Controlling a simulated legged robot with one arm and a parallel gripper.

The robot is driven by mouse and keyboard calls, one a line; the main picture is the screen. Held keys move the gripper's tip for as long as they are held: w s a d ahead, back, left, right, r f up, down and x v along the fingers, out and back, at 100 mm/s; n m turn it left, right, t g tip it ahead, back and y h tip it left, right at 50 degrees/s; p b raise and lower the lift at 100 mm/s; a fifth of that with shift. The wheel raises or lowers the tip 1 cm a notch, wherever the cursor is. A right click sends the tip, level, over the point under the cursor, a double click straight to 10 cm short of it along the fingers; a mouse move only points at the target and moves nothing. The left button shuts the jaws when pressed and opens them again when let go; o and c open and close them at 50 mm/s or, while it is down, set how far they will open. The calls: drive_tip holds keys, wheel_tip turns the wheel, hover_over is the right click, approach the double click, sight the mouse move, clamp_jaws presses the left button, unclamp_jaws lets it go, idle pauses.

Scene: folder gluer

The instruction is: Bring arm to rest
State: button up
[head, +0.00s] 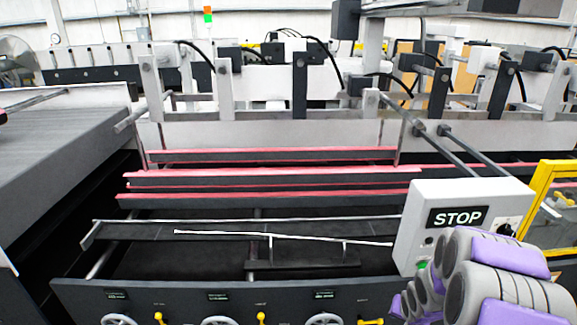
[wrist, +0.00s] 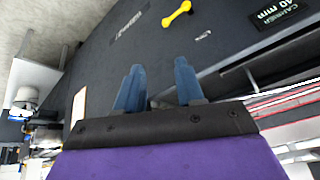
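My gripper (wrist: 158,84) shows in the wrist view with two blue fingers spread apart and nothing between them. It is open and empty. Beyond the fingers is a dark machine panel (wrist: 130,52) with a yellow handle (wrist: 177,13) on it; the fingers look clear of the panel. In the head view my purple and grey arm (head: 495,275) is folded at the lower right, in front of the machine. I cannot make out my gripper's fingers in that view.
A grey STOP box (head: 415,210) with a black knob (head: 505,230) stands just behind my arm. A yellow frame (head: 545,185) is at the right. Handwheels (head: 220,321) and yellow handles line the front panel (head: 190,292). Red belts (head: 270,178) run across behind.

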drive_tip(key=s+a+r+n+g, duration=0.1)
drive_tip(key=s+a+r+g, duration=0.1)
drive_tip(key=s+a+r, duration=0.45)
drive_tip(key=s+a+r+n+g, duration=0.2)
drive_tip(key=s+a+r, duration=0.1)
drive_tip(key=s+r, duration=0.55)
drive_tip(key=s+a+r+n+g, duration=0.1)
drive_tip(key=s+a+r, duration=0.2)
drive_tip(key=s, duration=0.6)
drive_tip(key=s+a+r+n+g+y, duration=0.1)
drive_tip(key=s+a+r, duration=0.2)
drive_tip(key=s+a, duration=0.3)
drive_tip(key=s, duration=0.4)
drive_tip(key=shift+n+g, duration=0.3)
drive_tip(key=shift+g, duration=0.1)
